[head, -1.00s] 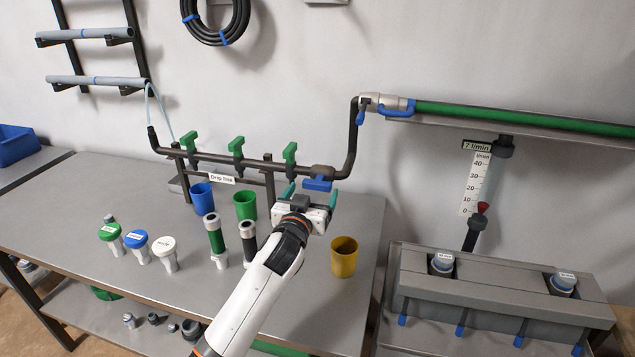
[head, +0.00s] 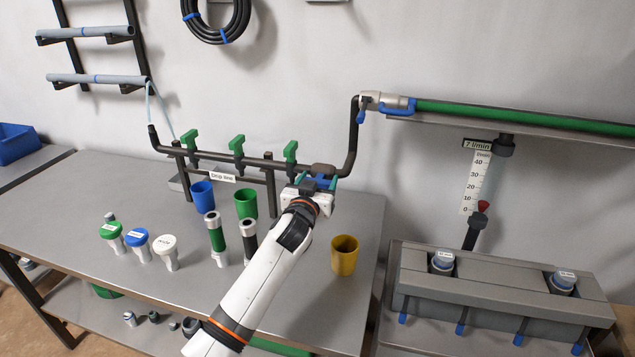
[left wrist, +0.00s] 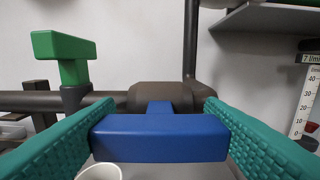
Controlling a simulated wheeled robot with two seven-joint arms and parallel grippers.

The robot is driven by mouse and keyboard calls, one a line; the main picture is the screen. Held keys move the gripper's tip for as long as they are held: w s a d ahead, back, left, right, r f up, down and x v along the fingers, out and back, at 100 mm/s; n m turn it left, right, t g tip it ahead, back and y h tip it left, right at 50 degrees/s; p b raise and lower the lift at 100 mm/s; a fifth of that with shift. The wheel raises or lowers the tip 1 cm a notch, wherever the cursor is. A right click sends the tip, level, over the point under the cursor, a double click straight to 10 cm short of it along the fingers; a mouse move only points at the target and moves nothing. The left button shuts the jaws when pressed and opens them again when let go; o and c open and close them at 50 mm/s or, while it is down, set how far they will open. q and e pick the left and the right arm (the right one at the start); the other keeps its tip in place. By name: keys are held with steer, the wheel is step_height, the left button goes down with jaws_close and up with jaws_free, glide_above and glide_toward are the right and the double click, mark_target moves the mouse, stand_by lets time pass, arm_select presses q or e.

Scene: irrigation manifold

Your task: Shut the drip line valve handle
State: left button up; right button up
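The blue valve handle (head: 321,181) sits on a dark valve body (head: 322,169) at the right end of the dark drip line pipe. In the left wrist view the blue handle (left wrist: 160,138) lies crosswise between the teal fingers of my left gripper (left wrist: 162,125), with the valve body (left wrist: 160,96) behind it. The fingers are wide apart, one beside each end of the handle. I cannot tell whether they touch it. In the head view my left gripper (head: 317,184) partly hides the handle. My right gripper is not in view.
Several green valve handles (head: 237,144) stand upright along the pipe. Blue, green and yellow (head: 344,256) cups and several labelled fittings stand on the bench. A flow gauge (head: 476,184) with a red marker near its low end hangs right, above a grey trough (head: 480,290).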

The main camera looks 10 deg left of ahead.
arm_select(q)
steer(key=shift+m, duration=0.3)
steer(key=m+p, duration=0.1)
steer(key=m, duration=0.2)
steer(key=shift+m, duration=0.4)
steer(key=m+p, duration=0.1)
steer(key=m, duration=0.3)
steer(key=shift+d, duration=0.15)
steer(key=m+p, duration=0.1)
steer(key=m, duration=0.4)
steer(key=shift+f+m+p, duration=0.15)
steer(key=shift+m+p, duration=0.15)
steer(key=shift+m, duration=0.1)
steer(key=m+p, duration=0.1)
steer(key=m, duration=0.3)
steer(key=shift+d+f, duration=0.1)
steer(key=shift+f, duration=0.05)
steer(key=shift+m, duration=0.3)
steer(key=o, duration=1)
steer(key=shift+s, duration=0.1)
